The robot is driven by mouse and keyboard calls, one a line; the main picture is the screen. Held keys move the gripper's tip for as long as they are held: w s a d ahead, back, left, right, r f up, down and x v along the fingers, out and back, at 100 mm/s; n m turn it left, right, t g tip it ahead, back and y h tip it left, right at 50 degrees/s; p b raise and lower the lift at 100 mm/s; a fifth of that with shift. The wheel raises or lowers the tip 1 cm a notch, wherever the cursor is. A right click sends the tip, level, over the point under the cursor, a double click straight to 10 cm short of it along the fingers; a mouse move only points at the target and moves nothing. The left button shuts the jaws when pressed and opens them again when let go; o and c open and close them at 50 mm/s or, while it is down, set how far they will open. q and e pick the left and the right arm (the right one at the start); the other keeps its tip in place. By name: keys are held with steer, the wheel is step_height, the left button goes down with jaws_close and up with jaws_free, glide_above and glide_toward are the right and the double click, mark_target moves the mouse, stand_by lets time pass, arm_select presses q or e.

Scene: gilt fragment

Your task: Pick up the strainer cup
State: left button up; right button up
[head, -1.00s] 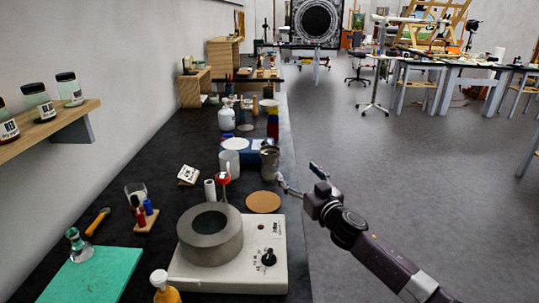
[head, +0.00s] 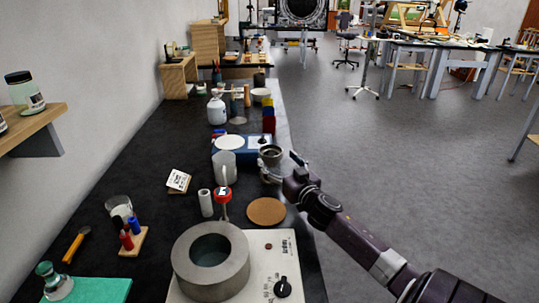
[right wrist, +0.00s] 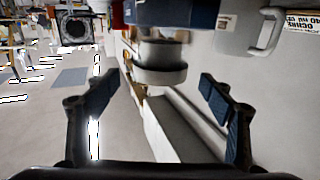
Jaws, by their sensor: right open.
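The strainer cup, a grey metal cup with a wide rim (head: 270,153), stands near the right edge of the black bench in the head view. In the right wrist view the cup (right wrist: 160,65) is ahead, between the lines of the two fingers and a little beyond their tips. My right gripper (head: 284,168) is open and empty, just right of and in front of the cup; its spread fingers also show in the right wrist view (right wrist: 156,92). I cannot tell whether a finger touches the cup. My left gripper is not in view.
A blue scale (head: 233,156) with a white plate is close behind the cup. A cork disc (head: 266,212) and a hotplate (head: 272,262) are nearer. Open floor lies right.

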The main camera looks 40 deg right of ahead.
mark_target(266, 147)
steer(key=x, duration=0.4)
steer(key=shift+w+r+p, duration=0.15)
steer(key=shift+p, duration=0.2)
steer(key=shift+w+d, duration=0.15)
steer(key=shift+w, duration=0.2)
steer(key=shift+w+d, duration=0.1)
steer(key=shift+w, duration=0.15)
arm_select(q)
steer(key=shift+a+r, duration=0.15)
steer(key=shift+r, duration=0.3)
arm_select(e)
steer(key=c, duration=1.2)
